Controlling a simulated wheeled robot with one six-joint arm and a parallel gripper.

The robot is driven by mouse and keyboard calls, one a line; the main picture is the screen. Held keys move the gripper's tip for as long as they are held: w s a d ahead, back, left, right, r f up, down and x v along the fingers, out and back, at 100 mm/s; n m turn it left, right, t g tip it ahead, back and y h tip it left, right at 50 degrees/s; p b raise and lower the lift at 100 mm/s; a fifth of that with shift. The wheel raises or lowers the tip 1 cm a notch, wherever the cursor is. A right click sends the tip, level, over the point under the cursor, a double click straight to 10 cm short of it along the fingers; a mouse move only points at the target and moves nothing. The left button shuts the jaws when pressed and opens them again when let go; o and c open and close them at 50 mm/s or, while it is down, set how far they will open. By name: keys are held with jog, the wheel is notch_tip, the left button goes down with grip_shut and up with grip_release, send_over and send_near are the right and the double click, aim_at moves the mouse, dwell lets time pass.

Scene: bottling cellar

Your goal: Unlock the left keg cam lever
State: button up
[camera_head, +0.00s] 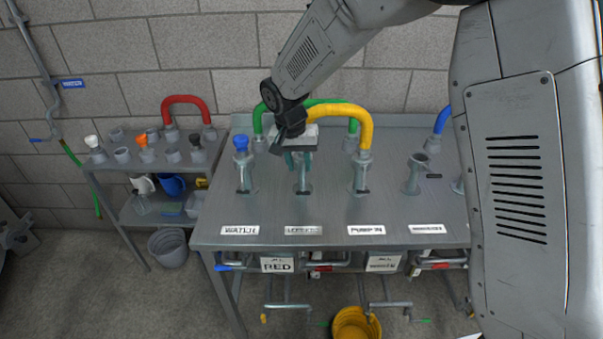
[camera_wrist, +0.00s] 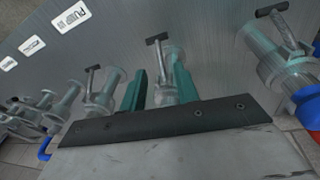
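A row of clear fittings with small dark T-handled levers stands on the grey bench (camera_head: 330,215). No label naming the left keg is readable. My gripper (camera_head: 299,158) points down at the second fitting (camera_head: 303,180) from the left, just right of the blue-capped one (camera_head: 242,172). In the wrist view, the teal fingers (camera_wrist: 158,86) are apart, with that fitting (camera_wrist: 168,72) between or just beyond them. Its lever (camera_wrist: 158,38) stands up clear of the fingers. Contact with the fitting cannot be told. The gripper body hides the fitting's top in the head view.
A yellow hose (camera_head: 350,112) arches close right of my gripper to the PUMP IN fitting (camera_head: 362,178). A green hose (camera_head: 258,120) runs behind. A side shelf (camera_head: 140,170) with a red hose (camera_head: 186,102) is at left. A yellow bucket (camera_head: 356,324) stands in front.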

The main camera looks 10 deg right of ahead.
aim_at(304, 183)
jog(key=shift+s+a+r, duration=0.1)
jog(key=shift+r, duration=0.55)
jog(key=s+d+n+t+y, duration=0.1)
jog(key=s+d+t+y, duration=0.1)
jog(key=s+d, duration=0.15)
jog(key=w+f, duration=0.1)
jog(key=f, duration=0.1)
jog(key=w+a+f+n, duration=0.1)
jog(key=f, duration=0.2)
jog(key=w+a+f+n+t+y, duration=0.1)
jog(key=f, duration=0.2)
jog(key=shift+w+f, duration=0.1)
jog(key=shift+w, duration=0.15)
grip_shut()
